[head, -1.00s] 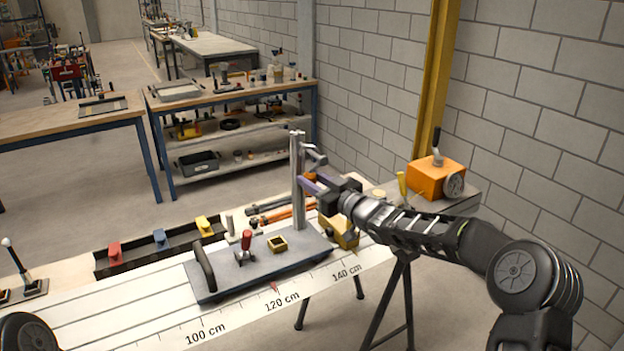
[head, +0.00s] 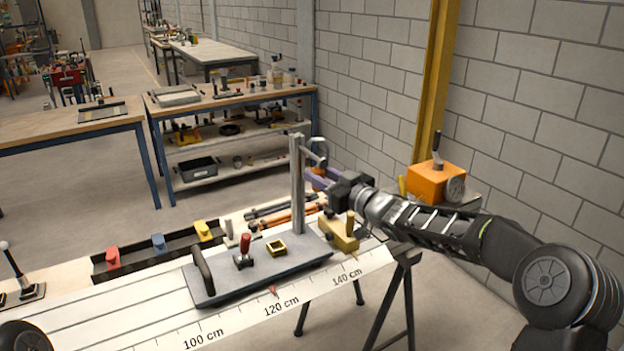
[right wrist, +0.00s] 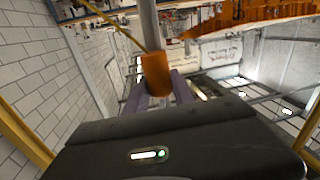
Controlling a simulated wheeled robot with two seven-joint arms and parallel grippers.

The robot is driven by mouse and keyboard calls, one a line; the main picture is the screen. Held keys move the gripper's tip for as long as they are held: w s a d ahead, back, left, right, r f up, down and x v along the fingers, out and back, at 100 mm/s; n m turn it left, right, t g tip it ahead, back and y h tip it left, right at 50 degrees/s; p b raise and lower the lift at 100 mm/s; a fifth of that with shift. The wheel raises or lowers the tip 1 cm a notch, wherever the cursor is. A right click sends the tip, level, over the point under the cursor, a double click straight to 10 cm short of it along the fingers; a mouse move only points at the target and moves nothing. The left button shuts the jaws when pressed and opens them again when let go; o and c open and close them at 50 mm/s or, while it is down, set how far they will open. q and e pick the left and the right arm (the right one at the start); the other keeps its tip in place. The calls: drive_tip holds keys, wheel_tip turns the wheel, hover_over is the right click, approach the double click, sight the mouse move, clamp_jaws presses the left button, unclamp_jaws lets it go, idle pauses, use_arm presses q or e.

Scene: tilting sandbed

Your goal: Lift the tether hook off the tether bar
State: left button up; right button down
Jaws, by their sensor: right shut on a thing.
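The tether hook has an orange grip (head: 318,171) and a grey curved upper part (head: 318,147). My right gripper (head: 318,179), with purple fingers, is shut on the orange grip. In the right wrist view the grip (right wrist: 157,75) sits between the fingers (right wrist: 158,95), with a grey shank rising from it. The tether bar (head: 313,156) juts right from near the top of the grey post (head: 298,188). The hook's curve shows at and above the bar's outer end; I cannot tell whether they touch. My left gripper is out of view.
The post stands on a grey plate (head: 221,279) with a black handle, a red-knobbed part (head: 244,250) and a small yellow square cup (head: 277,246). A brass-coloured block (head: 338,235) is at its right. An orange box (head: 436,182) stands near the wall.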

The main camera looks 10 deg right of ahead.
drive_tip(key=b+v, duration=0.2)
drive_tip(key=v, duration=1.2)
drive_tip(key=shift+s+d, duration=0.2)
drive_tip(key=shift+s, duration=0.15)
drive_tip(key=shift+r, duration=0.15)
wheel_tip(320, 180, up, 4)
drive_tip(key=p, duration=0.4)
drive_tip(key=shift+f, duration=0.2)
drive_tip(key=w+d+p, duration=0.2)
drive_tip(key=d+p, duration=0.2)
drive_tip(key=d, duration=0.2)
drive_tip(key=shift+d, duration=0.4)
idle(0.4)
